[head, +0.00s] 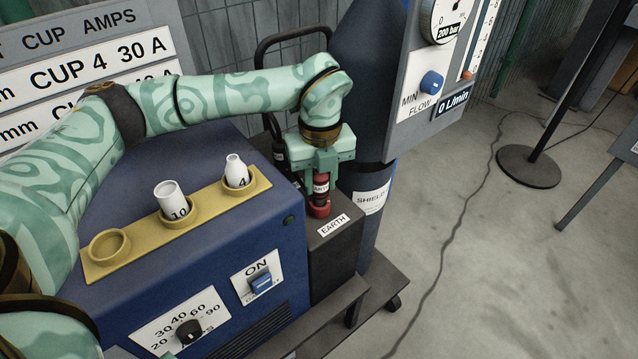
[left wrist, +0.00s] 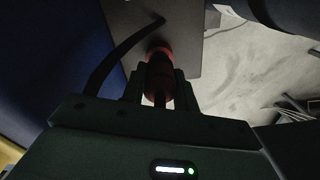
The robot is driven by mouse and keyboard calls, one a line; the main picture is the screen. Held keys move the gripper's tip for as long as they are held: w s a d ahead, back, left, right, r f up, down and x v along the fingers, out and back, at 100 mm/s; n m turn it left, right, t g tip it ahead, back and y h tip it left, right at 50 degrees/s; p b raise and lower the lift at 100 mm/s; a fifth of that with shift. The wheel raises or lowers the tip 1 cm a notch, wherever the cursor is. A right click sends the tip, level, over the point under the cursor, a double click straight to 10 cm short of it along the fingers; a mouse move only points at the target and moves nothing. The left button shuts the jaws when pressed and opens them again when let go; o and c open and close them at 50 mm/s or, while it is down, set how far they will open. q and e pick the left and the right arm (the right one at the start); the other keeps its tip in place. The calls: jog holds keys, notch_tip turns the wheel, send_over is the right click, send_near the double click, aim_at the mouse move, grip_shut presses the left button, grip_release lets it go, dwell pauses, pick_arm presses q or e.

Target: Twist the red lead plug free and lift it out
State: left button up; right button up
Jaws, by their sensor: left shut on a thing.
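The red lead plug (head: 320,187) stands upright at the dark block marked EARTH, over a red socket (head: 319,209). My left gripper (head: 320,176) comes down from above and is shut on the plug. In the left wrist view the red plug (left wrist: 159,78) shows between the two dark fingers of my left gripper (left wrist: 160,95), with a black cable beside it. Whether the plug is still seated in the socket cannot be told. My right gripper is not in view.
The blue welding machine (head: 240,215) carries a yellow cup holder (head: 105,262) with two white cups, 10 (head: 172,200) and 4 (head: 237,172), and one empty ring. A dark blue gas cylinder (head: 362,95) labelled SHIELD stands close behind the plug. Open floor lies to the right.

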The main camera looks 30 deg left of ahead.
pick_arm(q)
notch_tip(320, 180, up, 3)
jog(key=shift+r+p, duration=0.1)
jog(key=shift+p, duration=0.4)
notch_tip(320, 180, up, 6)
jog(key=p, duration=0.2)
jog(key=shift+p, duration=0.3)
notch_tip(320, 180, up, 7)
jog(key=p, duration=0.6)
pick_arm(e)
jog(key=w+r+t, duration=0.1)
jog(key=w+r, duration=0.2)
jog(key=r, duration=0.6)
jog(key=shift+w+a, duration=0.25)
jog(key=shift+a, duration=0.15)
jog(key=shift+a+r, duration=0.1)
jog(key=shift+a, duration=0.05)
